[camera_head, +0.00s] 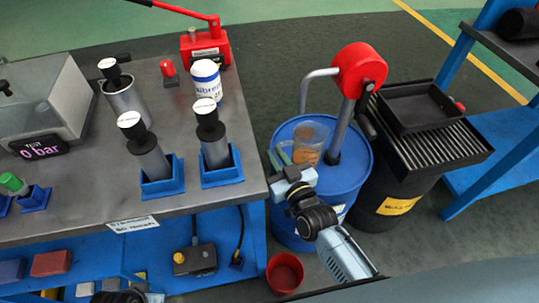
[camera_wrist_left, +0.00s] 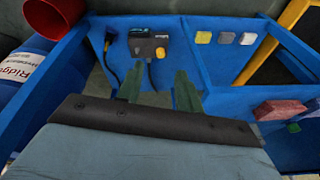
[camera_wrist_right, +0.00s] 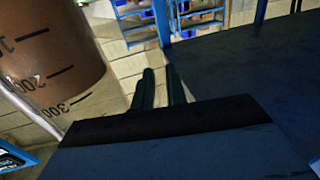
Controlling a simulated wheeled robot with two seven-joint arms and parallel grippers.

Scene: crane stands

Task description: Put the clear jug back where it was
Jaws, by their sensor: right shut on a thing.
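The clear jug (camera_head: 310,143), brownish inside, is upright over the lid of the blue drum (camera_head: 360,165). In the right wrist view the jug (camera_wrist_right: 55,55) fills the upper left, with black marks such as 200 and 300. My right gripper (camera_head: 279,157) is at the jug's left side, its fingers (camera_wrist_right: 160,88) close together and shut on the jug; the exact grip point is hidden. I cannot tell whether the jug's base touches the lid. My left gripper (camera_wrist_left: 158,88) is open and empty, low in front of the bench's blue lower shelf.
A red-headed pump (camera_head: 360,70) rises from the drum just right of the jug, with a grey spout pipe (camera_head: 304,88) behind. A dark bin with a grate (camera_head: 430,145) stands right. The steel bench (camera_head: 90,190) holds several cylinders. A red bucket (camera_head: 285,272) is on the floor.

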